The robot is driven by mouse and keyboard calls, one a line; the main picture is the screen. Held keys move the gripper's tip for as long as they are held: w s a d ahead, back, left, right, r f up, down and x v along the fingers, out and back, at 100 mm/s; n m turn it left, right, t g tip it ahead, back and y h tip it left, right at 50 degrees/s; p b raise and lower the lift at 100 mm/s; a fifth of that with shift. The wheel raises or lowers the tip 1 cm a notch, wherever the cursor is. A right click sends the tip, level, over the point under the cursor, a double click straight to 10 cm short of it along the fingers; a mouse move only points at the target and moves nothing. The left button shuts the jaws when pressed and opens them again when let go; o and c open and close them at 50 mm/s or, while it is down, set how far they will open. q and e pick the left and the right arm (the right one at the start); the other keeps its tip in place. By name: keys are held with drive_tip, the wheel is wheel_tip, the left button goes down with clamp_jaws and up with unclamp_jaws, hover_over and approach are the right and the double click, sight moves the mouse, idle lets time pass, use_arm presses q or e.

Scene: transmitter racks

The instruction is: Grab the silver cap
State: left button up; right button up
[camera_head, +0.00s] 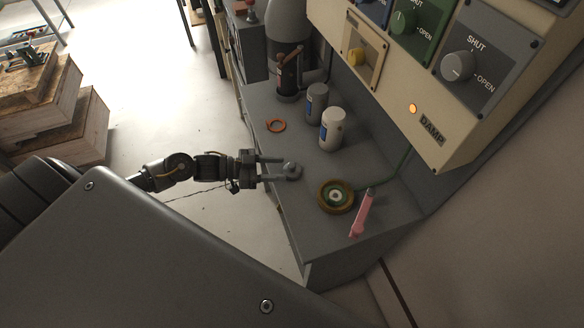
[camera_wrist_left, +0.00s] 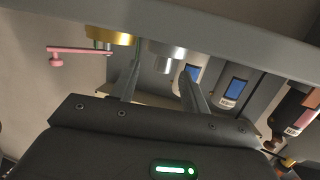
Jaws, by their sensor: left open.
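The silver cap (camera_head: 291,168) is a small grey round piece on the grey bench, near its front edge. My left gripper (camera_head: 286,168) reaches in from the left with its fingers spread, one on each side of the cap. In the left wrist view the cap (camera_wrist_left: 164,54) shows at the tips, between the two fingers of the left gripper (camera_wrist_left: 160,76). The jaws are open and not closed on it; I cannot tell if either finger touches it. My right gripper is out of view.
On the bench (camera_head: 315,240) are an orange ring (camera_head: 276,126), a white bottle (camera_head: 332,130), a grey bottle (camera_head: 316,102), a brass-coloured round piece (camera_head: 336,197) and a pink tool (camera_head: 362,214). A control panel (camera_head: 440,140) overhangs the back right.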

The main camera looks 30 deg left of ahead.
sight(288, 167)
use_arm(q)
drive_tip(key=shift+w+d+r, duration=0.1)
drive_tip(key=shift+w+d, duration=0.05)
drive_tip(key=p+x, duration=0.2)
drive_tip(key=x, duration=0.3)
drive_tip(key=shift+w, duration=0.15)
drive_tip(key=shift+a, duration=0.25)
drive_tip(key=shift+c, duration=0.5)
drive_tip(key=shift+c, duration=1.1)
clamp_jaws()
